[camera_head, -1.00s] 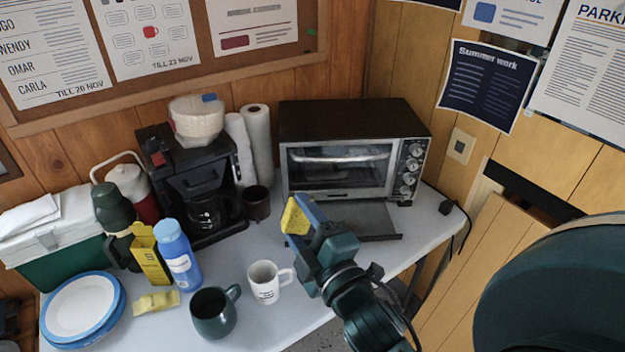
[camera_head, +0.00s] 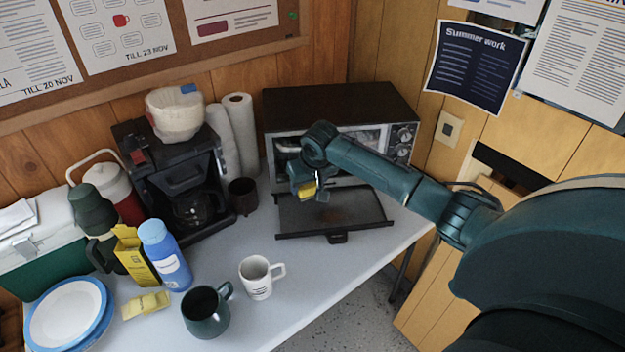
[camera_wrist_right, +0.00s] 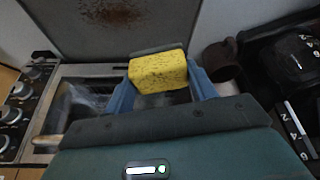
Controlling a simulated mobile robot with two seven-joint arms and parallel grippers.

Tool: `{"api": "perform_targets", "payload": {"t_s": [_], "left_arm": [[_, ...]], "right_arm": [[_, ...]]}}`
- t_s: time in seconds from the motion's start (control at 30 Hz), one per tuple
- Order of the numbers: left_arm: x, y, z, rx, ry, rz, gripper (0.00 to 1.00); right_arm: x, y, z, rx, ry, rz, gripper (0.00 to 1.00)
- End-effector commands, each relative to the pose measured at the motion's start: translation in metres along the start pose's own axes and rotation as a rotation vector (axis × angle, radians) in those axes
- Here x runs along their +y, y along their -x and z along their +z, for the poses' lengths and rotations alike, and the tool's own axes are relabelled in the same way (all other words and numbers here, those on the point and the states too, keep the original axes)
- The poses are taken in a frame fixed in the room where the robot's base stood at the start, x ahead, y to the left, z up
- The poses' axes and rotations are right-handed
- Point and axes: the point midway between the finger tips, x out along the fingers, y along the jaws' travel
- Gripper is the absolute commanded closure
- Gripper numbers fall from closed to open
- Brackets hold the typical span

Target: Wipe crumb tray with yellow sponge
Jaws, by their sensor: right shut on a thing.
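The yellow sponge (camera_head: 307,190) is held by my right gripper (camera_head: 308,186), over the left part of the crumb tray. In the right wrist view the sponge (camera_wrist_right: 158,70) sits between the blue fingers of the shut gripper (camera_wrist_right: 162,84). The dark grey crumb tray (camera_head: 365,208) lies in front of the toaster oven (camera_head: 330,105), with a brown crumb patch near its middle. The patch also shows on the tray (camera_wrist_right: 170,22) in the right wrist view. I cannot tell whether the sponge touches the tray. My left gripper is not in view.
A white mug (camera_head: 257,282) and a dark green mug (camera_head: 206,315) stand left of the tray. A brown cup (camera_head: 243,196) and a coffee maker (camera_head: 175,180) stand behind.

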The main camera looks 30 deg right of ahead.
Motion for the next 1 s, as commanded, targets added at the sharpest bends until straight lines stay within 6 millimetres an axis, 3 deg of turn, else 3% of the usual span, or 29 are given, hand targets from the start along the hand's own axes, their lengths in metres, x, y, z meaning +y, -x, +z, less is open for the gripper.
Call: {"api": "perform_targets", "payload": {"t_s": [0.1, 0.27, 0.63, 0.8, 1.0], "left_arm": [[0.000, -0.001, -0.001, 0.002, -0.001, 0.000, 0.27], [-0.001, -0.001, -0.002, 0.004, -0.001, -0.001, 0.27], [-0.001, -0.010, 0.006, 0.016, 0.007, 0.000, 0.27], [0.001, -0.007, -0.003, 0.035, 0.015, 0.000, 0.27], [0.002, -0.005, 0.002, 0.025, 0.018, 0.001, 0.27]], "right_arm": [[0.011, 0.002, -0.003, -0.008, -0.058, -0.002, 0.62], [0.011, -0.005, 0.001, -0.011, -0.067, -0.005, 0.62], [0.011, -0.041, 0.016, -0.008, -0.064, -0.004, 0.62], [0.010, -0.043, 0.017, -0.007, -0.063, -0.004, 0.62], [0.010, -0.043, 0.017, -0.007, -0.063, -0.004, 0.62]]}}
